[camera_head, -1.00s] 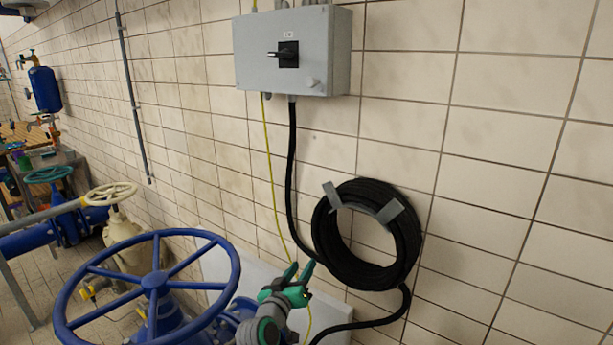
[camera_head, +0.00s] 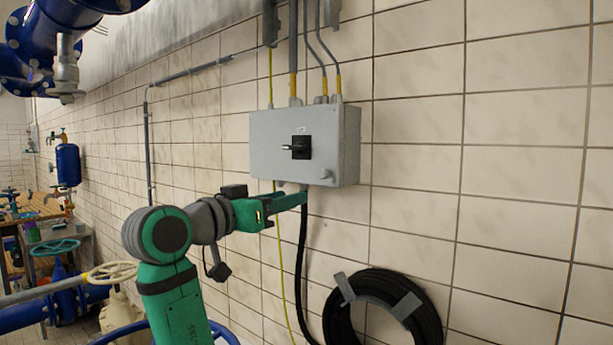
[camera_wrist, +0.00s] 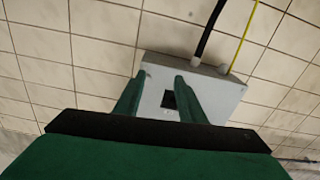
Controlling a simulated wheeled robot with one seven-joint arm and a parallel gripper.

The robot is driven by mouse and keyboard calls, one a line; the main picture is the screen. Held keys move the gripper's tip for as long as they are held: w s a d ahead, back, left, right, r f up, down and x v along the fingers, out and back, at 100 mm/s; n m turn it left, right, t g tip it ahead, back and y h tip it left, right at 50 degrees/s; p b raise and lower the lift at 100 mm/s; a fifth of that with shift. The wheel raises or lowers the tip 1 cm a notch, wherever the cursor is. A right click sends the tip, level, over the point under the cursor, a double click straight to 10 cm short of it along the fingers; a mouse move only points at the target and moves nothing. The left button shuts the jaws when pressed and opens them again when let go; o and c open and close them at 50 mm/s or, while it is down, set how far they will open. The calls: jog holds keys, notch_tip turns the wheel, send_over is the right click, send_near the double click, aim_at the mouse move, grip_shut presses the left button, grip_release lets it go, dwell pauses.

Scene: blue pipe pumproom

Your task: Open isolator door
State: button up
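The grey isolator box (camera_head: 275,135) hangs on the tiled wall. Its front door is shut, with a black rotary switch (camera_head: 301,147) in the middle and a small pale knob (camera_head: 326,174) low on the right. My gripper (camera_head: 305,198) is just below the box's lower edge in the head view. In the wrist view the box (camera_wrist: 220,95) shows upside down beyond my two green fingers (camera_wrist: 156,88). The fingers are apart with nothing between them, and the black switch (camera_wrist: 169,99) shows in the gap. I cannot tell whether a fingertip touches the box.
A black cable (camera_head: 302,255) and a thin yellow wire (camera_head: 281,265) hang below the box. A coiled black hose (camera_head: 338,315) hangs lower right. Conduits (camera_head: 293,50) run up from the box. Blue pipework (camera_head: 70,15) is at upper left. The wall at right is clear.

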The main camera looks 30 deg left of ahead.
aim_at(321, 173)
jog(key=s+d+r+m, duration=0.1)
jog(key=s+d+r, duration=0.1)
jog(key=s+r, duration=0.15)
jog(key=w, duration=0.7)
jog(key=w+r, duration=0.1)
jog(key=w, duration=0.3)
jog(key=shift+d, duration=0.3)
grip_shut()
